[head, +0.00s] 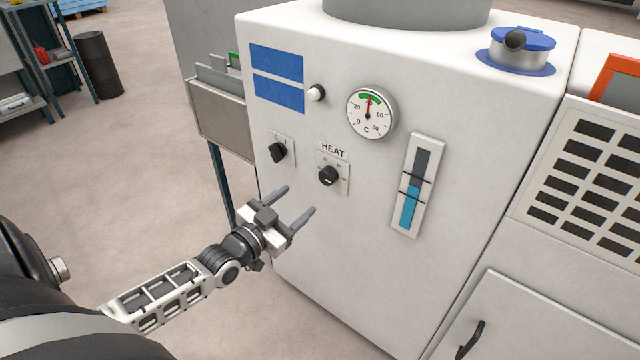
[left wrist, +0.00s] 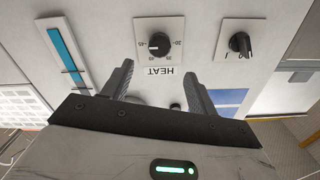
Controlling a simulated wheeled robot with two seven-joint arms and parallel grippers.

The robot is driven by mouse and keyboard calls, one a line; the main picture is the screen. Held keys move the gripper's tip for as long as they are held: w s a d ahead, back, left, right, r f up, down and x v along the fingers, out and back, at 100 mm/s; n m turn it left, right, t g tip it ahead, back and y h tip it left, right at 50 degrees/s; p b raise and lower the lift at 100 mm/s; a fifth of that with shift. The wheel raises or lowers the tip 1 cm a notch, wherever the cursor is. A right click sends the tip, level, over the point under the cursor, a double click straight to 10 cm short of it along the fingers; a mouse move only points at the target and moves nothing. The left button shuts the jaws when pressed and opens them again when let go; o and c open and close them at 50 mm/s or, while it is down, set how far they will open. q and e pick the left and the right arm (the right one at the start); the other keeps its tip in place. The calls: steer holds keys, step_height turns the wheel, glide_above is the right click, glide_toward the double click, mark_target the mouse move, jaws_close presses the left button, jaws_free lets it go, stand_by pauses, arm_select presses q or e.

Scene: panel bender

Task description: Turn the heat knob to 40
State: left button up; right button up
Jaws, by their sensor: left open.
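The black heat knob (head: 328,176) sits on a small square plate under the HEAT label (head: 333,150) on the white machine's front. In the left wrist view the heat knob (left wrist: 159,44) shows upside down, between and beyond the fingertips, with numbers around it; its exact setting is too small to read surely. The round dial gauge (head: 371,113) has a red needle pointing nearly straight up into a green band, between 20 and 60. My left gripper (head: 295,208) is open and empty, below and left of the heat knob, apart from it. My right gripper is not in view.
A second black knob (head: 278,152) is left of the heat knob; a white button (head: 316,93) is above. A blue level gauge (head: 411,190) is to the right. A grey bin (head: 222,115) hangs at the machine's left side. The panel below the heat knob is bare.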

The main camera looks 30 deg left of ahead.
mark_target(324, 179)
arm_select(q)
steer(key=w, duration=0.3)
steer(key=w+b, duration=0.1)
steer(key=w, duration=0.5)
steer(key=shift+w+d, duration=0.35)
steer(key=shift+d, duration=0.05)
steer(key=shift+c, duration=0.3)
steer(key=c, duration=0.9)
